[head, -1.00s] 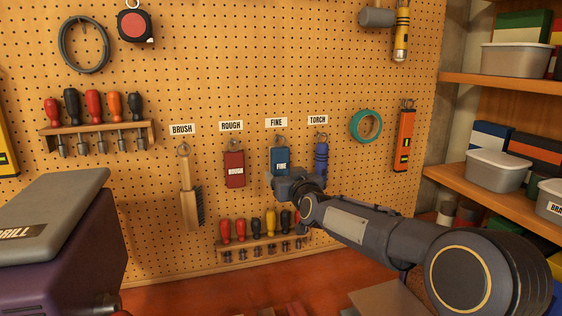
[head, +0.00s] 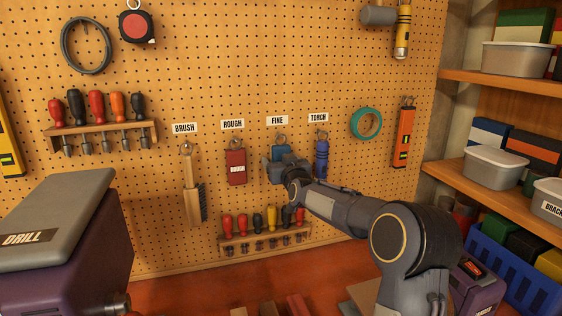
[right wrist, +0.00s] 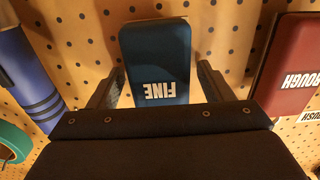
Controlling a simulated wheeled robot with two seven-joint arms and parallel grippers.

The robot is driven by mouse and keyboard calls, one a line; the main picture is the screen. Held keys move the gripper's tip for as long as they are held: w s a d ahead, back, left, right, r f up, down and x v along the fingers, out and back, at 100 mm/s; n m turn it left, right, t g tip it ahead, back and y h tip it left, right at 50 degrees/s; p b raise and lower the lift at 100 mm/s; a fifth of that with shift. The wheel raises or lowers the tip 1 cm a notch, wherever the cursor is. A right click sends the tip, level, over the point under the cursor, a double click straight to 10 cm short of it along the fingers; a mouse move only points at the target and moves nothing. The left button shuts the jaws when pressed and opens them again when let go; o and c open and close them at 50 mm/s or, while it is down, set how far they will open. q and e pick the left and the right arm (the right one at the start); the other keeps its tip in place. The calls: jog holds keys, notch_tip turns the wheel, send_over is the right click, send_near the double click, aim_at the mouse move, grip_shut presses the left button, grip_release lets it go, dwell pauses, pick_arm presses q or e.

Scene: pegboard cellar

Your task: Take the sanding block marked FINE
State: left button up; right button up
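The blue sanding block marked FINE (head: 282,151) hangs on the pegboard under the FINE label (head: 277,120). My right gripper (head: 284,167) is in front of it and hides its lower part in the head view. In the right wrist view, the block (right wrist: 155,55) shows its FINE lettering upside down between the two fingers of my right gripper (right wrist: 158,74). The fingers are apart, one on each side of the block, with a gap visible at least on the right side. My left gripper is not in view.
The red ROUGH block (head: 236,167) hangs to the left and the blue torch (head: 321,160) close to the right. A brush (head: 192,188) hangs further left. A screwdriver rack (head: 265,241) sits below. A drill case (head: 55,220) stands at the left front.

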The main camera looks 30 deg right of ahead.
jog(key=c, duration=1)
jog(key=shift+r, duration=0.15)
jog(key=shift+r, duration=0.2)
jog(key=b+v, duration=0.4)
jog(key=v, duration=1.4)
jog(key=shift+d+r, duration=0.15)
jog(key=shift+r, duration=0.2)
